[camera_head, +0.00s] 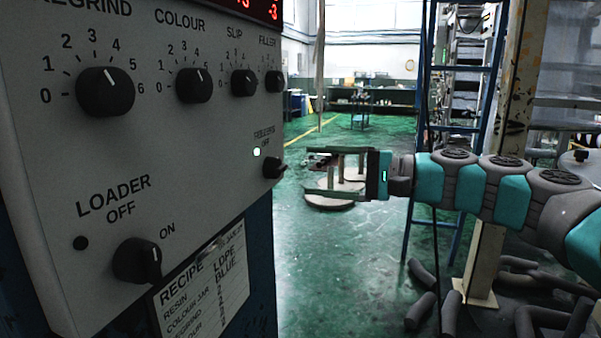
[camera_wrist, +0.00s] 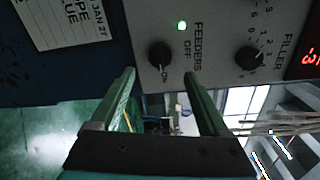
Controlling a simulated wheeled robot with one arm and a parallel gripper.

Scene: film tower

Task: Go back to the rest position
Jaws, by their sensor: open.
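My gripper (camera_head: 308,172) is open and empty at the middle of the head view, its two fingers pointing left at the control panel (camera_head: 215,130). The fingertips look a little apart from the black FEEDERS knob (camera_head: 273,168). In the wrist view the open fingers (camera_wrist: 160,76) reach toward the panel, with the FEEDERS knob (camera_wrist: 160,56) seen between and beyond them. Its pointer looks turned to the ON side. The lamp (camera_wrist: 182,26) beside the knob is lit green.
The LOADER knob (camera_head: 138,261) and a row of dials, including SLIP (camera_head: 244,83), stick out from the panel. A recipe card (camera_head: 204,285) hangs below. A blue ladder frame (camera_head: 424,120) and dark rolls (camera_head: 423,285) are at right. Green floor (camera_head: 325,270) is open between.

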